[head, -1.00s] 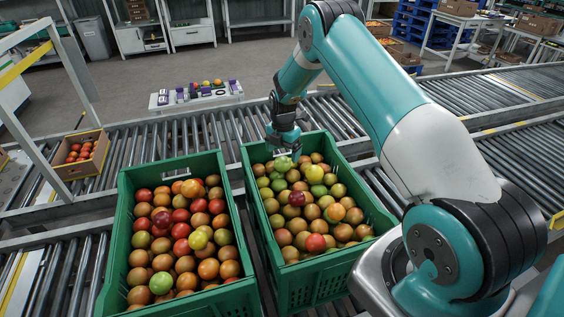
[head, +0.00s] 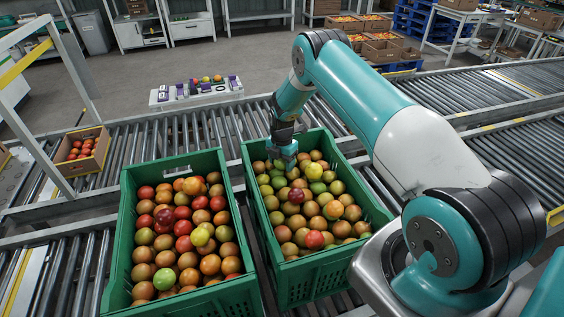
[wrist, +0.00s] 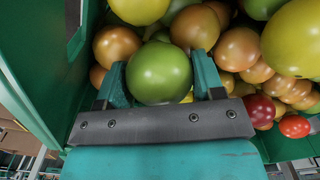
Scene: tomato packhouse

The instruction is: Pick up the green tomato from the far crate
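A green tomato (wrist: 160,72) sits between the two fingers of my gripper (wrist: 160,62) in the wrist view. The fingers stand one on each side of it, with the jaws still wide. I cannot tell whether they touch it. In the head view my gripper (head: 284,162) points down into the back left corner of the right green crate (head: 322,284), among the tomatoes, and hides the tomato under it. Several other greenish tomatoes (head: 315,171) lie nearby in this crate.
The left green crate (head: 112,262) stands beside it, full of mixed tomatoes with a green one (head: 163,280) near its front. The crate wall (wrist: 40,62) is close to my gripper in the wrist view. A cardboard box (head: 82,150) of red tomatoes and a small white stand (head: 196,93) are farther off.

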